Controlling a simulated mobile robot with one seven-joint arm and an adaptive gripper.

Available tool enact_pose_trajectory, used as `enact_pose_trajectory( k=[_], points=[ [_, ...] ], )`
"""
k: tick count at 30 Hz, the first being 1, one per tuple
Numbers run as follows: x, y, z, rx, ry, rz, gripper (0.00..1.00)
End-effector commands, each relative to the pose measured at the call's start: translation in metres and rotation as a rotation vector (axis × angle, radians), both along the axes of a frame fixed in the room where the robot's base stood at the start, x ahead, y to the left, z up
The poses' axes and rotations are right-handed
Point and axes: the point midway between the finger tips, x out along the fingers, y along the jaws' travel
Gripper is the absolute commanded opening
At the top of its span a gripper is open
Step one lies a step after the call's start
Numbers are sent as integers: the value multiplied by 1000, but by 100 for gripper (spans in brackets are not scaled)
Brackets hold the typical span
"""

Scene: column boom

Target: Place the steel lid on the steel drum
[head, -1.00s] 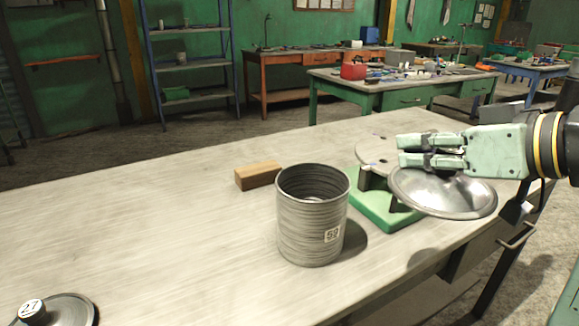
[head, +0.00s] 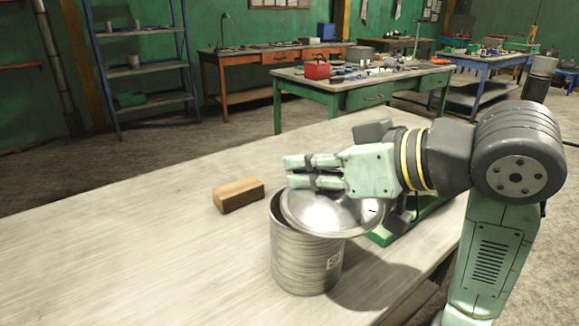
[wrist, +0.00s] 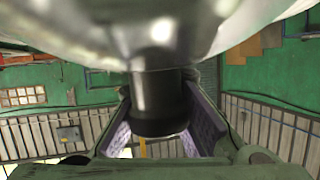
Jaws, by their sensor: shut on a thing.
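The steel lid (head: 330,213) is a shiny shallow dome. My gripper (head: 303,171) is shut on its knob and holds it at the mouth of the steel drum. In the wrist view the dark knob (wrist: 160,105) sits between my finger pads, with the lid's underside or dome (wrist: 90,35) filling the top. The steel drum (head: 303,262) is a ribbed grey cylinder with a square label, upright on the table. The lid overlaps the drum's right part and sticks out to the right; the left of the rim shows uncovered. Whether lid and rim touch is unclear.
A wooden block (head: 238,194) lies behind and left of the drum. A green stand (head: 381,236) is behind and right, partly hidden by my arm. The table (head: 130,235) is clear at left. Benches and a blue shelf stand farther back.

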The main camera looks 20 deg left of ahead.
Motion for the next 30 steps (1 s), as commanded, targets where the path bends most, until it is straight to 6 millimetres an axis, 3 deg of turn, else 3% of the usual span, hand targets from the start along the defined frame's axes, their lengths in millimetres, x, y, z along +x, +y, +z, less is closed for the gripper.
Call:
enact_pose_trajectory(
  k=[6,10,21,30],
  points=[
    [39,34,-3,0,3,2,0],
    [51,43,-5,1,0,0,0],
    [54,45,-38,1,1,-2,0],
    [54,45,-42,1,-1,-2,0]
  ],
)
